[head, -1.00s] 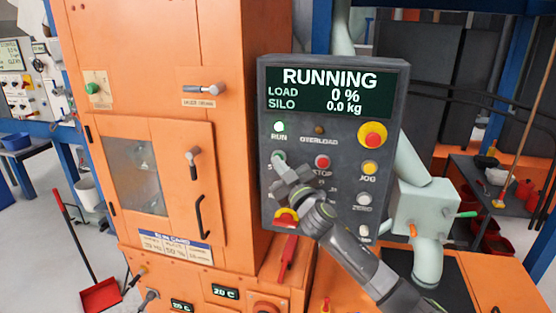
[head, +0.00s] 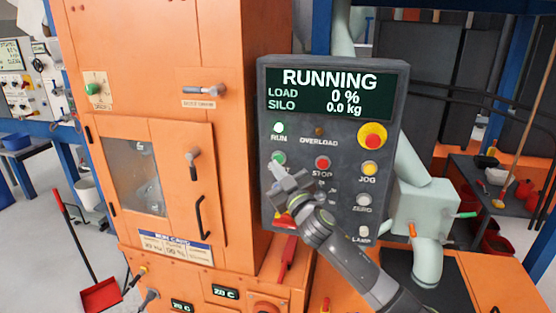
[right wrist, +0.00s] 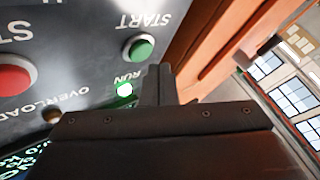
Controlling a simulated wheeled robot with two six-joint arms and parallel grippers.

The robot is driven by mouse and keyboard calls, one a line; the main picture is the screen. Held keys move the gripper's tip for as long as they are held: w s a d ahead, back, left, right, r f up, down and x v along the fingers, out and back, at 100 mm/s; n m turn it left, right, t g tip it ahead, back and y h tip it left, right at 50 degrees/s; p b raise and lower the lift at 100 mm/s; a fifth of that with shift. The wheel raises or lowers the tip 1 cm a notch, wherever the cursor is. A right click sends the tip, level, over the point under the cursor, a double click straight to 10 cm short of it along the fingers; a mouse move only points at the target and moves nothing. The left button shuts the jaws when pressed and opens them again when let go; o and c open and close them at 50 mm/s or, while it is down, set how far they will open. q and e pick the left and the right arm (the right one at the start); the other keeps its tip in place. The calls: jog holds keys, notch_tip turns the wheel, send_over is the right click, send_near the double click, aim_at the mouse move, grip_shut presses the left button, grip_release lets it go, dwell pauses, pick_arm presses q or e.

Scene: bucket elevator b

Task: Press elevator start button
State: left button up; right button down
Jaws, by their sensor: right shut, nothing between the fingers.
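The control panel (head: 340,140) has a screen reading RUNNING, load 0 % and silo 0.0 kg. The green start button (head: 279,159) sits on its left side, partly covered by my gripper in the head view. The right wrist view shows the start button (right wrist: 140,47) whole, with its START label. The green RUN lamp (head: 279,128) above it is lit. My right gripper (head: 277,170) is shut and empty, just below the start button in the head view. In the right wrist view its fingers are apart from the button. My left gripper is not in view.
The red stop button (head: 322,163) is right of the start button. A red emergency knob (head: 372,135) on a yellow base and a yellow jog button (head: 369,168) are further right. The orange cabinet (head: 240,60) stands close on the left.

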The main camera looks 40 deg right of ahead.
jog(key=s+a+p, duration=0.1)
jog(key=s+a, duration=0.2)
jog(key=shift+a, duration=0.3)
dwell(0.7)
